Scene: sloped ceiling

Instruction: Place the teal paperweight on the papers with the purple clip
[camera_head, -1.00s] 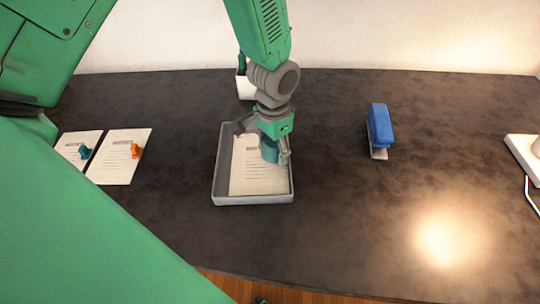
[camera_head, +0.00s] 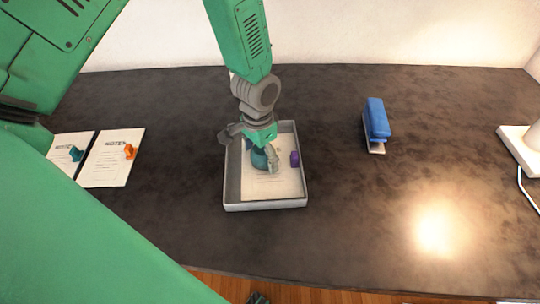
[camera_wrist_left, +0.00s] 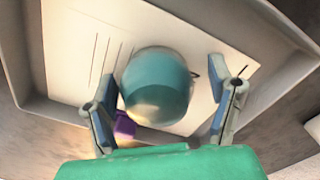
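The teal paperweight (camera_head: 258,158) is over the papers (camera_head: 270,188) in the grey tray (camera_head: 265,206), and seems to rest on them. It also shows in the left wrist view (camera_wrist_left: 156,85). The purple clip (camera_head: 295,158) is on the papers' right side in the head view, apart from the paperweight, and partly hidden in the wrist view (camera_wrist_left: 124,126). My left gripper (camera_wrist_left: 165,98) is open, its fingers on either side of the paperweight. A clear gap shows at one finger; contact at the other cannot be told.
Papers with a teal clip (camera_head: 76,154) and papers with an orange clip (camera_head: 129,151) lie at the left. A blue stapler (camera_head: 376,121) stands to the right of the tray. A white lamp base (camera_head: 522,146) is at the far right. The table between them is clear.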

